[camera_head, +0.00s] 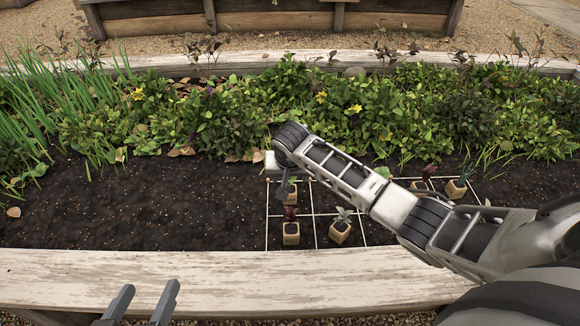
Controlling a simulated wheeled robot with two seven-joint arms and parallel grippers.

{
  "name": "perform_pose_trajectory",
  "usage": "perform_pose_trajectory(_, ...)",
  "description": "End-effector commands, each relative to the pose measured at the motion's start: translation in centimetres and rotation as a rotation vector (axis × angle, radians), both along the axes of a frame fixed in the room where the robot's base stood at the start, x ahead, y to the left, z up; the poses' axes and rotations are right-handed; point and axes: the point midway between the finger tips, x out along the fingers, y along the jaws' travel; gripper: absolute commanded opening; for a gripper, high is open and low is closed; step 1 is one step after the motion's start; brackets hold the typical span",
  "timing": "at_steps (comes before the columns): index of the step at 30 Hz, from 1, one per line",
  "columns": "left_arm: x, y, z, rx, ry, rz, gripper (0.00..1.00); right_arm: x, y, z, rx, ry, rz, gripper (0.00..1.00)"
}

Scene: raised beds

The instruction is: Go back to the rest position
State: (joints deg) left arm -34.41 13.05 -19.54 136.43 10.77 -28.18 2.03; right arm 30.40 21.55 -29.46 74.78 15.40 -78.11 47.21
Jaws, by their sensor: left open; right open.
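My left gripper (146,290) is low at the left, in front of the bed's near board, with its two dark fingers apart and nothing between them. My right arm reaches in from the right across the bed. My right gripper (283,190) points down over the soil at the left part of the string grid (314,216), and its fingers are seen only in part. A small pot with a dark red plant (291,233) stands just below it in the picture. I cannot tell whether they touch. A pot with a pale green rosette (340,234) stands to the right.
The pale wooden near board (220,280) runs along the front. Bare soil (170,210) is clear at the left. Leafy plants (230,115) fill the back. A pot with a spiky plant (456,189) and a red-leaved plant (429,172) stand behind my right arm.

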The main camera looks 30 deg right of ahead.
Motion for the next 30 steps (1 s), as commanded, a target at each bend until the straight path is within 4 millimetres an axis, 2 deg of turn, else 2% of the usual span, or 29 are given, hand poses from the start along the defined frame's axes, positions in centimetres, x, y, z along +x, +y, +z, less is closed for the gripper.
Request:
perform_pose_trajectory(3,-0.1,0.1,-0.1,0.017,0.006,0.000,0.59,-0.3,0.1,0.6,-0.001,0.000,0.000,0.59)
perform_pose_trajectory(19,0.0,0.2,0.0,0.021,0.007,0.001,0.59,-0.3,0.1,0.8,0.000,0.000,0.000,0.59)
perform_pose_trajectory(26,-0.1,1.1,1.2,0.063,0.072,0.027,0.59,-0.2,0.1,4.8,0.000,-0.001,0.000,0.59)
perform_pose_trajectory(30,-0.3,1.8,1.2,0.093,0.122,0.042,0.59,-0.3,0.1,6.7,0.000,0.000,0.001,0.59)
